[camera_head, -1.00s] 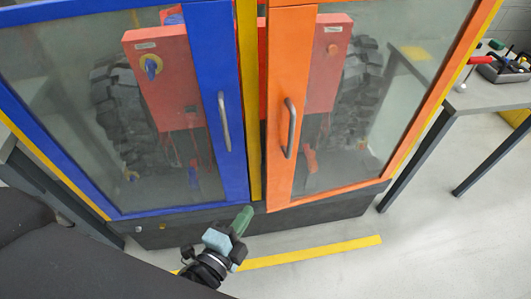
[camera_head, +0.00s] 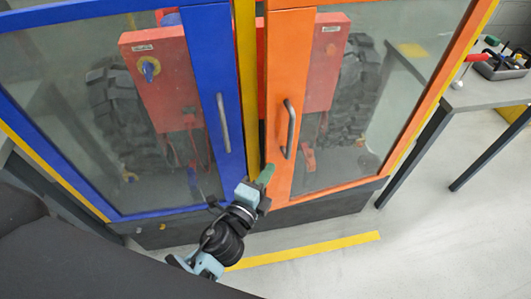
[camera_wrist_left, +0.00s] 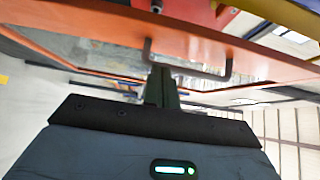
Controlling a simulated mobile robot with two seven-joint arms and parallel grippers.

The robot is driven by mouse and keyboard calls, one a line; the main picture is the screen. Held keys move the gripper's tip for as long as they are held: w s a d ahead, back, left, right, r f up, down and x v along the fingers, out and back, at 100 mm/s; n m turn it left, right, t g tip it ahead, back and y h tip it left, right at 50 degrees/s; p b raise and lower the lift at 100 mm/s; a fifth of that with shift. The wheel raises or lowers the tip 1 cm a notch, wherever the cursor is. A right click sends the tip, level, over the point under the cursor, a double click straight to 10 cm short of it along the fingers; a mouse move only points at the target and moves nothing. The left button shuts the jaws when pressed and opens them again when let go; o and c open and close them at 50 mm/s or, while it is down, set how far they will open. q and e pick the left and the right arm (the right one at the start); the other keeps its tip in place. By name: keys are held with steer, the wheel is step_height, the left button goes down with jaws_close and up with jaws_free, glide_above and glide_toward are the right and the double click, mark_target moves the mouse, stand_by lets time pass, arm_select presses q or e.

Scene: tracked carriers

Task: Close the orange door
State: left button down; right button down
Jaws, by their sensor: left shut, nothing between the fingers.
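The orange door (camera_head: 286,80) is the right-hand door of a glazed cabinet, with a grey bar handle (camera_head: 289,130). A narrow dark gap shows between its left edge and the yellow post (camera_head: 246,80), so it looks slightly ajar. My left gripper (camera_head: 266,174) is shut and empty, low by the door's left edge and below the handle. In the left wrist view, its fingers (camera_wrist_left: 161,86) point at the orange door frame (camera_wrist_left: 220,55), overlapping the handle (camera_wrist_left: 187,68). I cannot tell whether they touch. My right gripper is not in view.
The blue door (camera_head: 212,90) beside the post looks closed and has its own handle (camera_head: 223,122). A grey table (camera_head: 490,92) with a tool tray (camera_head: 505,68) stands at the right. The floor in front, with a yellow stripe (camera_head: 310,250), is clear.

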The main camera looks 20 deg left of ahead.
mark_target(273, 144)
arm_select(q)
steer(key=w, duration=0.2)
steer(key=w+a, duration=0.1)
steer(key=w, duration=0.1)
steer(key=shift+w+a+p, duration=0.15)
steer(key=shift+w+p, duration=0.15)
steer(key=shift+w+a, duration=0.3)
steer(key=shift+w, duration=0.1)
